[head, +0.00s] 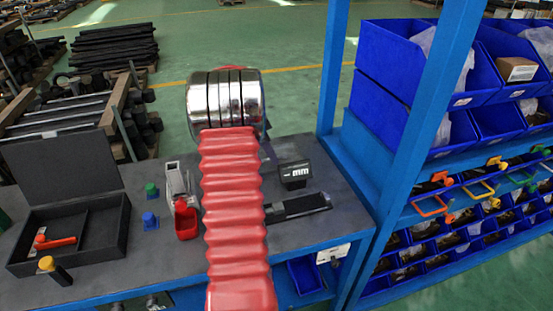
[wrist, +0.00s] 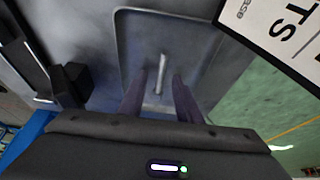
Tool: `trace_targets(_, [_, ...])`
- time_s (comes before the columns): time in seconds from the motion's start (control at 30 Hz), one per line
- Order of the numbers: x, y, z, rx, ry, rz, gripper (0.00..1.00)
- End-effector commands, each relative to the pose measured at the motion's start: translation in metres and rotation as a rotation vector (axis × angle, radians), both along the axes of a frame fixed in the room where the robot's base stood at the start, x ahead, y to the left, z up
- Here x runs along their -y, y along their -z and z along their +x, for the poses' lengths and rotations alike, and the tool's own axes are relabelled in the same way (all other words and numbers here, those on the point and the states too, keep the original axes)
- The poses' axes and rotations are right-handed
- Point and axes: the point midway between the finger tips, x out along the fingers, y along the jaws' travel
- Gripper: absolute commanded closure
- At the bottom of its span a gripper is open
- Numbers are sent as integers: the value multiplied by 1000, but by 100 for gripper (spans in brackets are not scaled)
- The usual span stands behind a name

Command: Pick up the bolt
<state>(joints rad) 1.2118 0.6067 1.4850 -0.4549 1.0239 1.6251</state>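In the wrist view, the bolt (wrist: 161,65) is a small, thin, light-grey metal piece. It lies inside a shallow grey tray (wrist: 122,30) with a raised rim. My gripper (wrist: 160,77) is open, with its two dark fingers one on each side of the bolt. A gap shows between each finger and the bolt. How high the fingertips are above the tray floor is hard to tell. In the head view, I cannot make out the bolt, and my own arm covers the middle of the bench.
A white lettered sign (wrist: 270,25) is close to the tray's right side. A black block (wrist: 68,86) stands to the left. On the bench are an open black case (head: 105,238), a red-and-silver tool (head: 184,215) and a black "mm" block (head: 294,172). Blue bin shelves (head: 390,70) stand right.

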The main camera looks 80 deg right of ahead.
Motion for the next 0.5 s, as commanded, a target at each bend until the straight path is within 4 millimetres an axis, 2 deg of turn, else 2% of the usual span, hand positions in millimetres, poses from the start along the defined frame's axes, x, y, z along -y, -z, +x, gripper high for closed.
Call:
trace_targets(0.2, [0,1,0,0,0,0,69])
trace_targets(0.5, [0,1,0,0,0,0,89])
